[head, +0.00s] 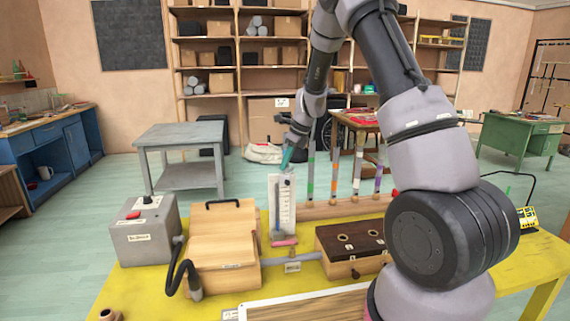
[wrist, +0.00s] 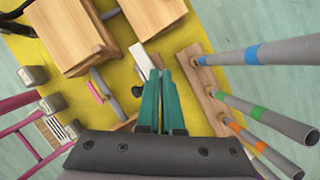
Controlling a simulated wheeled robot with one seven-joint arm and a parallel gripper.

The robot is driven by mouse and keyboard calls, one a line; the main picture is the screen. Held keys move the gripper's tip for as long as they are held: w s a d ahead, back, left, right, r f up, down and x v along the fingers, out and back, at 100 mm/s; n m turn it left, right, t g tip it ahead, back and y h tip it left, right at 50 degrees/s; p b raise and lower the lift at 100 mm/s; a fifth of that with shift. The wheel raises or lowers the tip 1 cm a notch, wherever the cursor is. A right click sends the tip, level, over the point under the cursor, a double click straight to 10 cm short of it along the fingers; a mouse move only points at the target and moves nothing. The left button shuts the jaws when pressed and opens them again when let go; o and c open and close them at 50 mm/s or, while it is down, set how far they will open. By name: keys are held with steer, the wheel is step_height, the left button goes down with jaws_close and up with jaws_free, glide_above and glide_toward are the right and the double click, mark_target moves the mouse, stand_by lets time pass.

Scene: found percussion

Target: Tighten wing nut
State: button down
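I cannot make out a wing nut for certain. A white upright scale board (head: 290,222) with a blue-grey tube stands at the middle of the yellow table. It also shows from above in the wrist view (wrist: 141,62). A small dark part (wrist: 137,91) shows beside my fingers; its shape is unclear. My gripper (head: 285,166) has teal fingers and points down just above the top of the scale board. In the wrist view my fingertips (wrist: 161,73) are close together, with a narrow dark gap behind them; whether something is between them cannot be told.
The yellow table (head: 130,286) carries a grey box with a red button (head: 145,236), a wooden bellows-like box (head: 222,240) with a black hose, and a dark-topped wooden box (head: 350,248). Several banded upright tubes (wrist: 246,53) stand in a wooden rail close to the right of my fingers.

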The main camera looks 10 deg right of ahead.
steer(key=shift+m, duration=0.3)
steer(key=shift+m+t+h, duration=0.3)
steer(key=shift+m+t, duration=0.1)
steer(key=shift+m, duration=0.7)
steer(key=shift+w+d+m+h, duration=0.1)
steer(key=shift+d+m+h, duration=0.2)
steer(key=shift+m, duration=0.5)
steer(key=shift+a+t, duration=0.1)
steer(key=shift+t, duration=0.2)
steer(key=shift+m+h, duration=0.4)
steer(key=shift+m, duration=0.7)
steer(key=shift+d+m+h, duration=0.2)
steer(key=shift+m+h, duration=0.1)
steer(key=shift+m, duration=0.6)
steer(key=shift+a+f+m+t+h, duration=0.1)
steer(key=shift+m+t+h, duration=0.3)
steer(key=shift+m, duration=0.8)
steer(key=shift+d+m+h, duration=0.25)
steer(key=shift+m+h, duration=0.15)
steer(key=shift+m, duration=0.4)
